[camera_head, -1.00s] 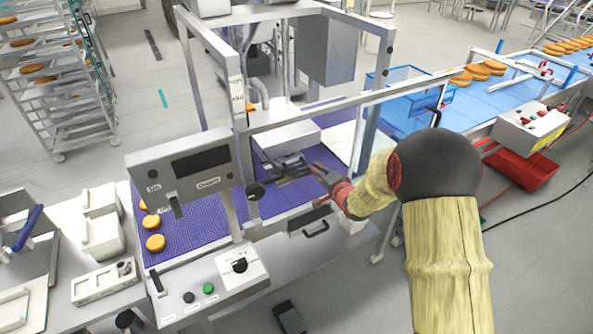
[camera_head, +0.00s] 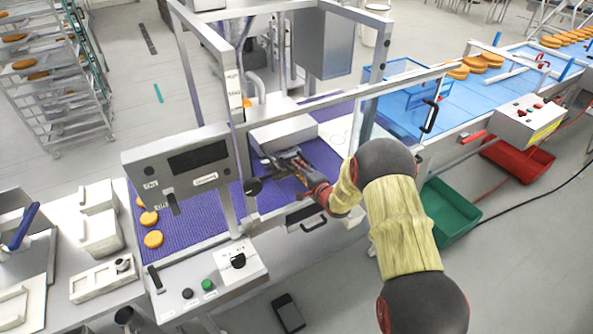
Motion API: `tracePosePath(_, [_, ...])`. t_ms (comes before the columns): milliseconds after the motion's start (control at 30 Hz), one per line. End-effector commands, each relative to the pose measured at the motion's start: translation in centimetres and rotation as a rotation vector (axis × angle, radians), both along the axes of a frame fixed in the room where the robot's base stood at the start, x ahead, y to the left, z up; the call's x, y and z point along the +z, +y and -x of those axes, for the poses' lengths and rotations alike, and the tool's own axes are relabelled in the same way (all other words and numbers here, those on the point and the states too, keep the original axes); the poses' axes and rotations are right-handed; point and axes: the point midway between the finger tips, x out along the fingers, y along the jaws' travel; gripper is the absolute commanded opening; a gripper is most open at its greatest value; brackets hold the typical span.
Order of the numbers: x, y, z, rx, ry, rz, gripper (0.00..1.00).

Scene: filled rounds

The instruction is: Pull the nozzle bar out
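My gripper (camera_head: 297,168) reaches in through the open side of the machine frame, above the purple belt (camera_head: 325,158). Its fingers are at the front of a white and grey block (camera_head: 284,133) that stands over the belt. Dark and metal parts show at the fingers, and I cannot tell which of them belong to the nozzle bar. I cannot tell whether the fingers are open or shut. My arm comes in from the lower right.
A metal frame (camera_head: 215,45) and a control panel (camera_head: 183,170) stand close on the left. Several orange rounds (camera_head: 153,239) lie on the belt's left part. A blue crate (camera_head: 398,97), a green bin (camera_head: 450,210) and a red bin (camera_head: 518,158) are to the right.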

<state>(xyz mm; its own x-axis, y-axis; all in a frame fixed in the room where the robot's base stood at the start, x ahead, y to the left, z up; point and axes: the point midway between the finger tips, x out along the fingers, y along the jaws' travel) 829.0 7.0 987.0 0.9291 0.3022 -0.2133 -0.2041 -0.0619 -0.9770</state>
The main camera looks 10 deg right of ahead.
Motion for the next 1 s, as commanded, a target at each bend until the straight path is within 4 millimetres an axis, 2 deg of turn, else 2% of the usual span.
tracePosePath(333, [-0.06,0.13,-0.41,0.0,0.0,0.0,0.28])
tracePosePath(800, [-0.27,0.14,-0.3,0.0,0.004,0.001,0.01])
tracePosePath(1000, [-0.43,0.14,-0.23,0.0,0.006,0.001,0.0])
